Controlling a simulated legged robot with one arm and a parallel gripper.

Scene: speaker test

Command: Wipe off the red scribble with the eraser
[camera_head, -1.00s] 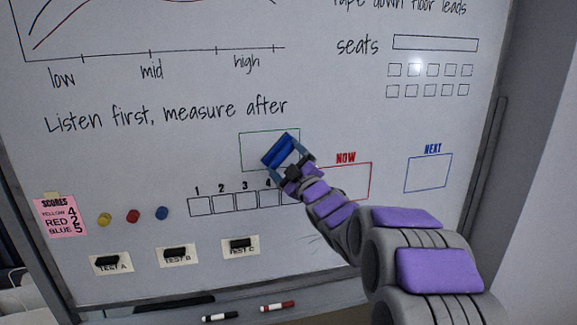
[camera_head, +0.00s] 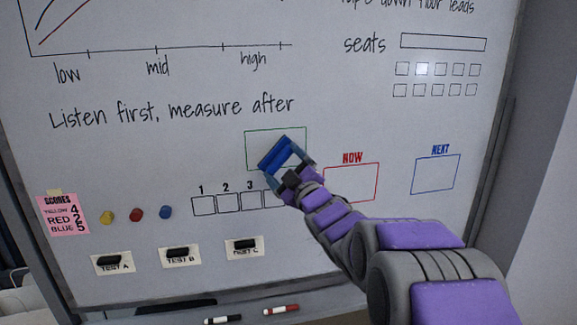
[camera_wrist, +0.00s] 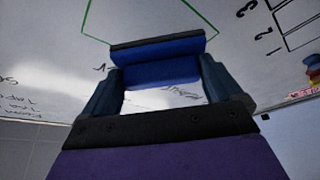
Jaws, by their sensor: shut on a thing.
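My gripper (camera_head: 288,169) is shut on a blue eraser (camera_head: 277,152) with a dark edge. The eraser is at the whiteboard, over the lower part of a green-outlined box (camera_head: 247,150). In the wrist view the eraser (camera_wrist: 157,62) spans between the two fingers, with the green outline (camera_wrist: 84,18) beyond it. I cannot tell whether the eraser touches the board. No red scribble shows in either view; the eraser and gripper hide part of the green box. A red-outlined box labelled NOW (camera_head: 352,183) is right of my gripper.
The whiteboard (camera_head: 180,140) has numbered boxes (camera_head: 227,204), a blue NEXT box (camera_head: 436,174), a pink scores note (camera_head: 63,214) and yellow, red and blue magnets (camera_head: 137,214). Test clips (camera_head: 178,257) hang below. Black and red markers (camera_head: 280,310) lie on the bottom tray.

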